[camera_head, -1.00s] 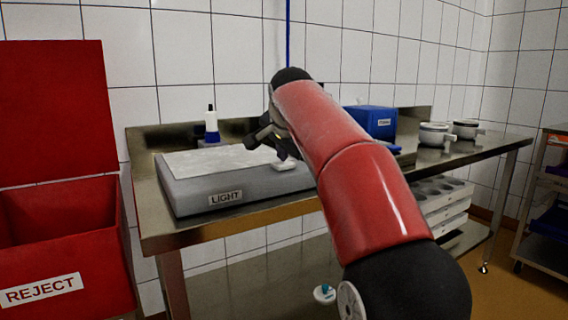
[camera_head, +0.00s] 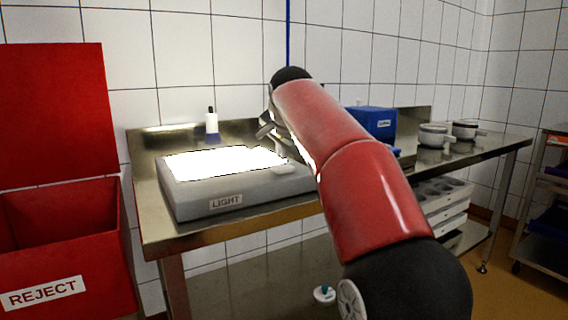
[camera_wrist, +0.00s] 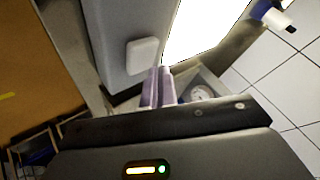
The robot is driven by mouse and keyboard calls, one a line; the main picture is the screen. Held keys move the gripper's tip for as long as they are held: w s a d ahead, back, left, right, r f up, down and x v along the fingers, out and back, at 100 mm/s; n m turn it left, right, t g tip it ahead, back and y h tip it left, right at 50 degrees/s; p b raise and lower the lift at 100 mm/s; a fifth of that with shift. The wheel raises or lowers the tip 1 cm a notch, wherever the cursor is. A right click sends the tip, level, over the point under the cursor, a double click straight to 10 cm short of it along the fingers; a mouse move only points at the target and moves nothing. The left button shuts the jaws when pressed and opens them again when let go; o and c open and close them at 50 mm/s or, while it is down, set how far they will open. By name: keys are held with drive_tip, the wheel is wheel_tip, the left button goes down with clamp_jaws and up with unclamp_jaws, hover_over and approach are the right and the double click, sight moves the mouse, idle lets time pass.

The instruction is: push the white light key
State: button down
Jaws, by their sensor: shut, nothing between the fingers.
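The grey light box (camera_head: 190,200), labelled LIGHT, sits on the steel table, and its top panel (camera_head: 225,162) glows bright white. The white key (camera_head: 285,169) is at the right end of the box top, close beside my gripper (camera_head: 279,160). In the wrist view the white key (camera_wrist: 142,55) shows just left of and beyond the fingertips of my gripper (camera_wrist: 160,72). The fingers are shut and empty. I cannot tell whether they touch the key. My arm hides part of the table behind it.
A white bottle with a blue base (camera_head: 212,125) stands behind the box. A red REJECT bin (camera_head: 60,240) is at the left. A blue box (camera_head: 375,122) and pale pots (camera_head: 433,135) stand further right on the steel table (camera_head: 160,232).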

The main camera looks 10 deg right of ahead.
sight(283, 167)
wheel_tip(283, 167, up, 4)
drive_tip(key=p, duration=0.4)
drive_tip(key=shift+r, duration=1)
drive_tip(key=s+f+n+g, duration=0.1)
drive_tip(key=s+f+n, duration=0.4)
drive_tip(key=s+f, duration=0.9)
drive_tip(key=s+f+n+g+y, duration=0.1)
drive_tip(key=s+f+n, duration=0.4)
drive_tip(key=s+f, duration=0.9)
drive_tip(key=s+g, duration=0.1)
drive_tip(key=s, duration=0.7)
drive_tip(key=shift+s+f+g, duration=0.3)
drive_tip(key=shift+s+f, duration=0.05)
drive_tip(key=shift+d, duration=0.15)
